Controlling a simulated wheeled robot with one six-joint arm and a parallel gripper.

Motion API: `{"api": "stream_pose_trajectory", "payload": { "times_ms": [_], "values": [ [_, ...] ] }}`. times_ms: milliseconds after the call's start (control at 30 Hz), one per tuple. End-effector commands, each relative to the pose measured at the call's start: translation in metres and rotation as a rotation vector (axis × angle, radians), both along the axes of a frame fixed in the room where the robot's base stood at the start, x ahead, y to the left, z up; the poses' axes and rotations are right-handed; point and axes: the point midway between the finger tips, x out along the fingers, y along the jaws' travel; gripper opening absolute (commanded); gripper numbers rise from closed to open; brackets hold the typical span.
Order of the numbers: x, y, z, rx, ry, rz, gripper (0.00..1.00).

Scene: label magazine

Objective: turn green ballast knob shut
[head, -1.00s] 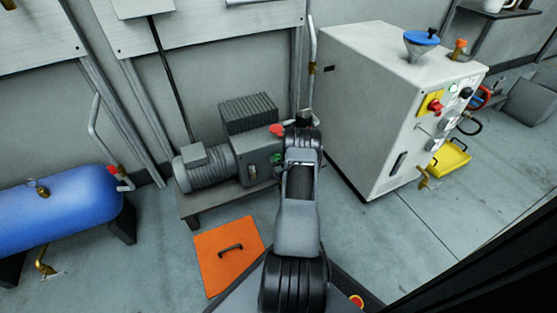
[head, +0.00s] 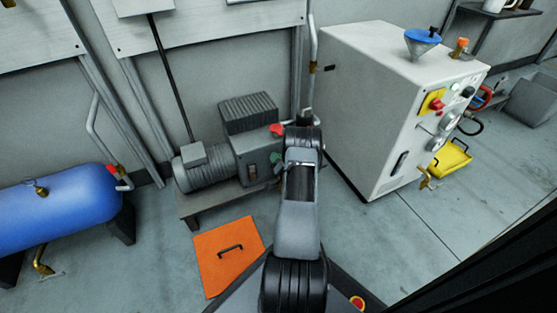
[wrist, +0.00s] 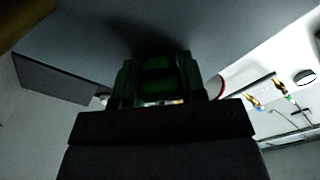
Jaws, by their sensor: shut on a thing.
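The green ballast knob (wrist: 158,68) shows dark and shaded in the middle of the wrist view, against a grey face. My gripper (wrist: 158,95) is shut on it, with the black gripper body across the bottom of the picture. In the head view my arm reaches down to the right end of the grey pump (head: 215,168) and hides the gripper. A small dull green patch (head: 275,157) shows on the pump's end just left of my arm; I cannot tell whether it is the knob. The knob's turn angle cannot be read.
A red cap (head: 277,130) sits on the pump close to my arm. A white cabinet (head: 365,110) stands to the right, a blue tank (head: 70,205) to the left. An orange panel with a black handle (head: 225,262) lies on the floor in front. Open floor lies at front right.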

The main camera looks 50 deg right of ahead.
Motion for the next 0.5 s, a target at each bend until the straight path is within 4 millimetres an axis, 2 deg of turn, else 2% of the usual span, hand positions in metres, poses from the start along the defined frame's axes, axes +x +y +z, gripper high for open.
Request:
{"api": "stream_pose_trajectory", "payload": {
  "times_ms": [500],
  "values": [
    [0.0011, 0.0004, 0.0016, 0.441, -0.181, 0.000, 0.15]
  ]
}}
